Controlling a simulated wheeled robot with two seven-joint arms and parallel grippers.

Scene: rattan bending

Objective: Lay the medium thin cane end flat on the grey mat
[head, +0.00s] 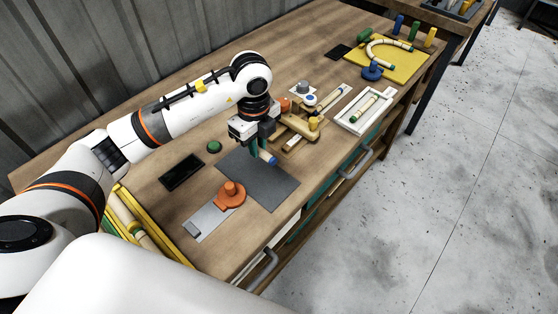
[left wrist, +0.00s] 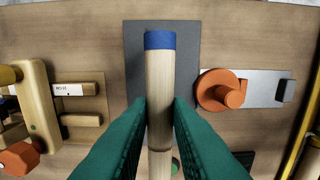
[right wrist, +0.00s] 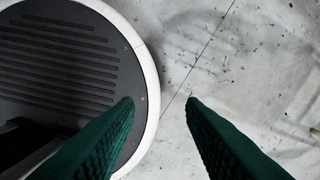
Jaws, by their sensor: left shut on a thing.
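A pale cane end with a blue band (left wrist: 160,75) is gripped between the green fingers of my left gripper (left wrist: 160,112) in the left wrist view. In the head view, my left gripper (head: 256,148) is above the grey mat (head: 278,192), and the blue tip of the cane (head: 268,158) points toward the front right over it. The cane appears held above the mat; the exact gap cannot be told. My right gripper (right wrist: 160,110) has its fingers apart with nothing between them, over the floor.
An orange clamp (head: 230,194) on a grey plate lies left of the mat. A wooden jig (head: 300,125) stands behind it. A white tray (head: 357,118) with a green-tipped cane and a yellow board (head: 405,68) with a bent cane are farther right. Yellow rails (head: 165,240) hold canes at left.

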